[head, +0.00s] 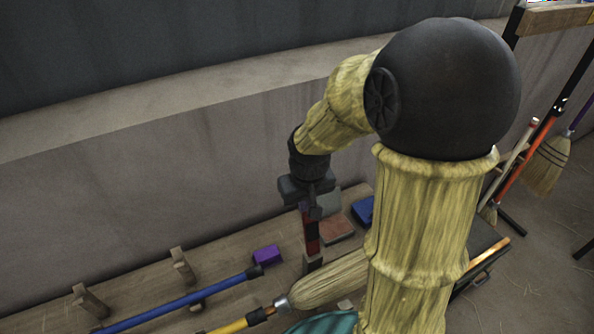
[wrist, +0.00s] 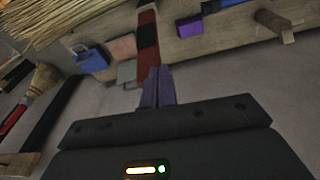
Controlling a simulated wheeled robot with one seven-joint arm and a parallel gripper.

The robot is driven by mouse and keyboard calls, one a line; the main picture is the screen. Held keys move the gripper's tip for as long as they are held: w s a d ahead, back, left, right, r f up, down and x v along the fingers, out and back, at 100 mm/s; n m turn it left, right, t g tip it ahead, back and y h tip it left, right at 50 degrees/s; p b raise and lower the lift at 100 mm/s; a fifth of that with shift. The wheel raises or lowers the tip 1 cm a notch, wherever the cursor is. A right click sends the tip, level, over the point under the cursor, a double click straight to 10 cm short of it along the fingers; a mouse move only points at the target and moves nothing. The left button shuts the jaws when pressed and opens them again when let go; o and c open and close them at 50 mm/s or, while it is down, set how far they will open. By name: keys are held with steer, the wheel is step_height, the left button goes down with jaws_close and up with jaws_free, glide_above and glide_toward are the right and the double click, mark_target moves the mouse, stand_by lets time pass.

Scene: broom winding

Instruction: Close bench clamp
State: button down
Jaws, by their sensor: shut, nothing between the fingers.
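The bench clamp appears to be the red and black upright piece (head: 312,240) standing on the wooden bench by the wall. In the wrist view its red bar (wrist: 147,58) with a dark block on it shows straight beyond my fingertips. My gripper (head: 316,212) is over the clamp's upper end, fingers together and nothing between them. In the wrist view my shut gripper (wrist: 160,72) points at the red bar; whether the fingertips touch it I cannot tell. My gripper hides the clamp's top in the head view.
The wooden bench (head: 150,285) carries a purple block (head: 267,255), a reddish block (head: 337,229), a blue block (head: 363,210) and wooden pegs (head: 183,266). A blue handle (head: 180,303) and a straw broom head (head: 330,280) lie in front. Brooms (head: 548,165) stand at right.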

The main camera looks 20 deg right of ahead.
steer(key=w+r+n+p, duration=0.1)
steer(key=w+r, duration=0.4)
steer(key=w, duration=0.6)
steer(key=shift+w+r+y+p, duration=0.2)
steer(key=shift+y+p, duration=0.1)
steer(key=shift+p, duration=0.6)
steer(key=shift+d+f, duration=0.1)
steer(key=shift+f, duration=0.05)
step_height(320, 180, down, 9)
steer(key=s+p, duration=0.2)
steer(key=p, duration=0.2)
steer(key=shift+s+d+p, duration=0.25)
steer(key=shift+p, duration=0.1)
